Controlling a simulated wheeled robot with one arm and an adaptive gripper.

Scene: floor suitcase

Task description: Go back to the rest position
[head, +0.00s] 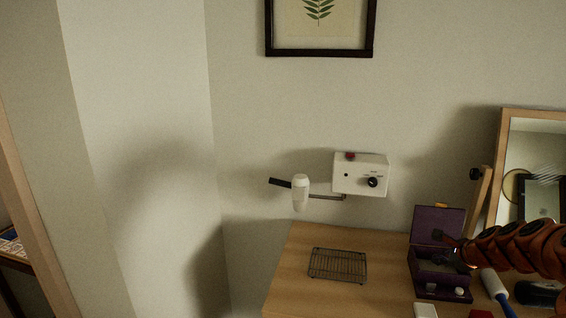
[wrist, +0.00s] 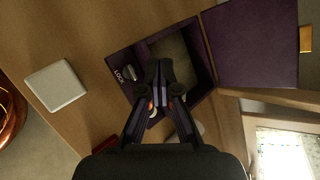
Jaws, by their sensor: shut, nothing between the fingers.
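My gripper (wrist: 157,92) is shut and empty in the wrist view, with its fingertips in front of an open purple box (wrist: 198,66). In the head view my gripper (head: 455,252) is at the end of the orange-brown arm, over the same purple box (head: 425,288). The box lid (head: 440,224) stands open at the back. A knob and the word LOCK show on the box front. I cannot tell whether the fingertips touch the box.
The wooden table (head: 300,268) bears a wire rack (head: 338,265), a white block (head: 425,310) and a blue-handled brush or roller (head: 494,285). A white wall box (head: 360,174) and a framed mirror (head: 533,160) stand behind. The table's left part is mostly clear.

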